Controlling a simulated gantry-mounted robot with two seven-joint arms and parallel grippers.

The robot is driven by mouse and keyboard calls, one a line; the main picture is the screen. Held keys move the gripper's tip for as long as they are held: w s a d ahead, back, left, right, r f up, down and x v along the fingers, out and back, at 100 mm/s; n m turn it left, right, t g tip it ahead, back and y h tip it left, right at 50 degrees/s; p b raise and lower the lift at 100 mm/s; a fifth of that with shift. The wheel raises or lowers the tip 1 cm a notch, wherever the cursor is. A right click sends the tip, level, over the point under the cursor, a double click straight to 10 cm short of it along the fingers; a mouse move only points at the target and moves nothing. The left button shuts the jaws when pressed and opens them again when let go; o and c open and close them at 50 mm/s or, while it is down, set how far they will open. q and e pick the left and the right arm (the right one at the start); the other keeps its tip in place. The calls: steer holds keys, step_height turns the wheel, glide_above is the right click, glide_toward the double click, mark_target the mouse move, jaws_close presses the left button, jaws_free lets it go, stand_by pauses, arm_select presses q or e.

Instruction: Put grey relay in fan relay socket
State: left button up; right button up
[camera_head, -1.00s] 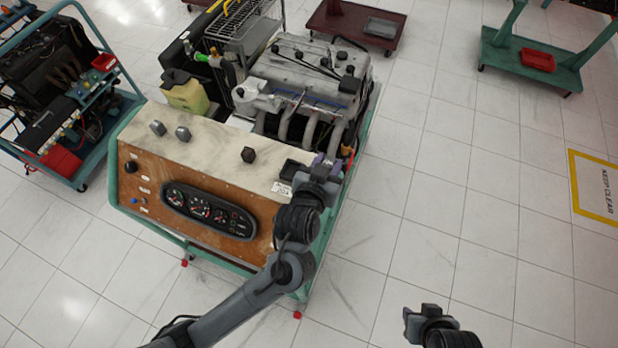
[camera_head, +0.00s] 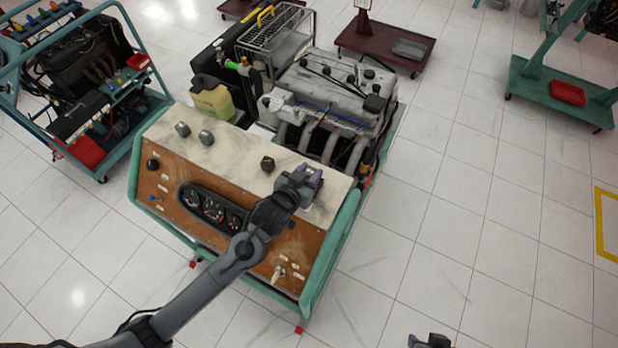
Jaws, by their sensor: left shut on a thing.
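My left gripper (camera_head: 308,175) is over the right part of the trainer's pale top panel (camera_head: 235,160), near its right end. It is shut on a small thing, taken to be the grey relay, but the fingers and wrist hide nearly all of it. The fan relay socket cannot be made out; the panel under the gripper is hidden. My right gripper (camera_head: 430,342) shows only in part at the bottom edge, low and to the right, away from the trainer.
Two grey knob-like parts (camera_head: 194,132) and a dark one (camera_head: 267,164) stand on the panel. The engine (camera_head: 335,95) is behind it. Gauges (camera_head: 212,207) sit on the wooden front. A green frame rail (camera_head: 335,245) edges the right side. Floor to the right is clear.

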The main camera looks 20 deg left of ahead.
arm_select(q)
steer(key=shift+f, duration=1.6)
steer(key=shift+f, duration=0.1)
steer(key=o, duration=1)
steer(key=shift+s+r, duration=0.15)
steer(key=shift+r, duration=0.1)
steer(key=v, duration=1.2)
steer(key=s+a+f+g, duration=0.1)
steer(key=s+f+g, duration=0.1)
steer(key=s, duration=0.3)
steer(key=s+a+f+g, duration=0.1)
steer(key=s+f+g, duration=0.1)
steer(key=s+g, duration=0.2)
steer(key=s+a+f+g+y, duration=0.1)
steer(key=s+a+f+g, duration=0.1)
steer(key=s+g, duration=0.2)
steer(key=shift+s+f+m, duration=0.2)
steer(key=shift+s, duration=0.75)
steer(key=shift+s+f+m, duration=0.2)
steer(key=shift+s, duration=0.7)
steer(key=shift+r, duration=0.1)
